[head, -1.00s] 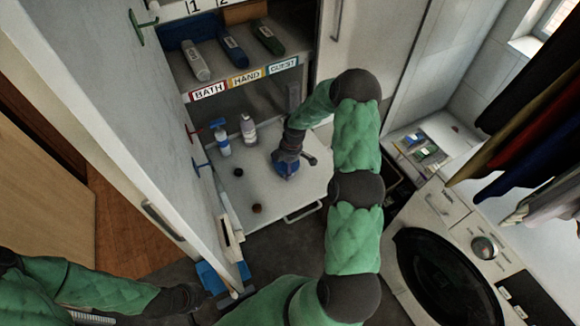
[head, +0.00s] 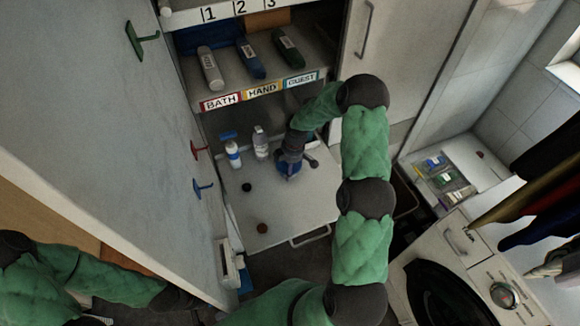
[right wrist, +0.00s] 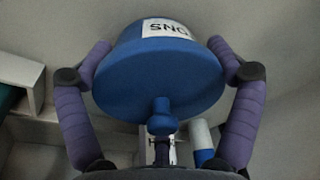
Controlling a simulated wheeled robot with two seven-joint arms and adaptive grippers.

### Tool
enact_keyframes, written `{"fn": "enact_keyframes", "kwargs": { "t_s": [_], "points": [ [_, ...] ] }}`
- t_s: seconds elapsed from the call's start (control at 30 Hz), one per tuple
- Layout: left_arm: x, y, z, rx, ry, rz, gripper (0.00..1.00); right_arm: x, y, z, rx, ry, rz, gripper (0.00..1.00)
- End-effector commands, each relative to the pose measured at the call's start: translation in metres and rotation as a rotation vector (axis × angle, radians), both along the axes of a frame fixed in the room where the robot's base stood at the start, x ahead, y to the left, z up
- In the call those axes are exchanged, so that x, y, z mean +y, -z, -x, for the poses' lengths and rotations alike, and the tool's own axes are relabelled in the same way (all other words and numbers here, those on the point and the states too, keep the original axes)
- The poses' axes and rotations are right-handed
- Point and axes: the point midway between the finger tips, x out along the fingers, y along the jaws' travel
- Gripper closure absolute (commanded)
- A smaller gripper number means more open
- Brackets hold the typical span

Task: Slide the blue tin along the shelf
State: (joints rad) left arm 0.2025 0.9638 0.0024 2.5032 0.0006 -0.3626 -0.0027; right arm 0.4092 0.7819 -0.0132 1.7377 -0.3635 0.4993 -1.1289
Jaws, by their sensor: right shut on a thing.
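The blue tin (head: 288,168) is at the white pull-out shelf (head: 300,205), right of two bottles. My right gripper (head: 290,160) is shut on it from above. In the right wrist view the tin (right wrist: 160,85) fills the space between the purple fingers of the gripper (right wrist: 160,58). It shows a round blue face with a knob and a white label with dark letters. I cannot tell whether the tin touches the shelf. My left arm is low at the left of the head view; its dark end (head: 178,300) does not show whether the jaws are open.
A white-and-blue bottle (head: 233,154) and a pale bottle (head: 260,142) stand at the shelf's back left. A black cap (head: 246,187) and a brown cap (head: 262,228) lie nearer the front. A labelled shelf (head: 260,90) with rolled towels is above. The shelf's front right is clear.

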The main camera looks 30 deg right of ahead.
Motion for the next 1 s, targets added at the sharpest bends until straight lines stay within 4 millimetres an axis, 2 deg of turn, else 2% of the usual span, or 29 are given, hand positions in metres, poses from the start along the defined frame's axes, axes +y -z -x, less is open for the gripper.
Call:
{"fn": "enact_keyframes", "kwargs": {
  "t_s": [0.33,0.37,0.4,0.77,0.87,1.0],
  "points": [
    [0.000,0.000,0.000,0.000,0.000,0.000,1.00,0.001,0.001,0.000,0.002,0.000,-0.001,0.49],
    [0.000,0.000,0.000,0.000,0.000,0.000,1.00,0.001,0.001,0.000,0.002,0.000,-0.001,0.06],
    [0.000,0.000,0.000,0.000,0.000,0.000,1.00,0.001,0.001,0.000,0.002,0.000,-0.001,0.00],
    [0.000,0.000,0.000,0.000,0.000,0.000,1.00,0.001,0.000,0.000,0.001,0.000,-0.001,0.00],
    [0.000,0.000,0.000,0.000,0.000,0.000,1.00,0.000,-0.007,0.000,-0.001,0.000,0.001,0.00],
    [0.000,0.000,0.000,0.000,0.000,0.000,1.00,-0.003,-0.026,0.001,-0.003,-0.002,0.002,0.00]
  ]
}}
